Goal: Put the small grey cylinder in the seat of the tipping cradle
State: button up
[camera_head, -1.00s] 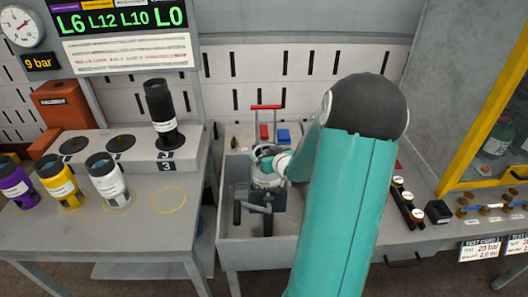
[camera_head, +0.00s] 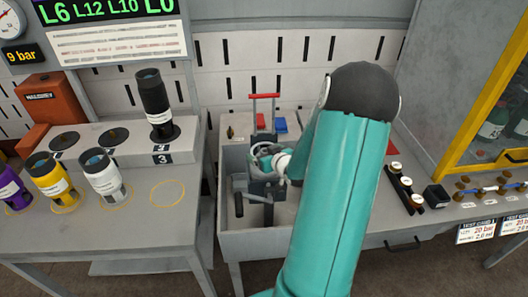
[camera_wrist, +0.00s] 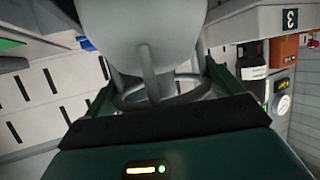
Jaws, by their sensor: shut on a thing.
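My gripper (camera_head: 264,158) is low over the dark tipping cradle (camera_head: 266,188) in the grey basin, in the head view. In the wrist view my green gripper (camera_wrist: 155,98) is shut on a pale grey rounded body, which I take for the small grey cylinder (camera_wrist: 140,32). A bar and a ring show on its near side. In the head view the gripper hides most of the cylinder. The cradle's seat is largely covered by the gripper, so I cannot tell whether the cylinder touches it.
A red-topped frame (camera_head: 264,97) rises behind the cradle. The grey basin (camera_head: 236,247) has walls around it. On the left table (camera_head: 135,228) stand purple, yellow (camera_head: 52,178) and white (camera_head: 102,172) cylinders; a black one (camera_head: 154,100) is on the raised block. Small dark fittings (camera_head: 404,188) lie to the right.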

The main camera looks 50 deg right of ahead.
jog(key=shift+s+d+r, duration=0.1)
jog(key=o, duration=1.7)
jog(key=shift+s, duration=0.15)
jog(key=shift+o, duration=0.2)
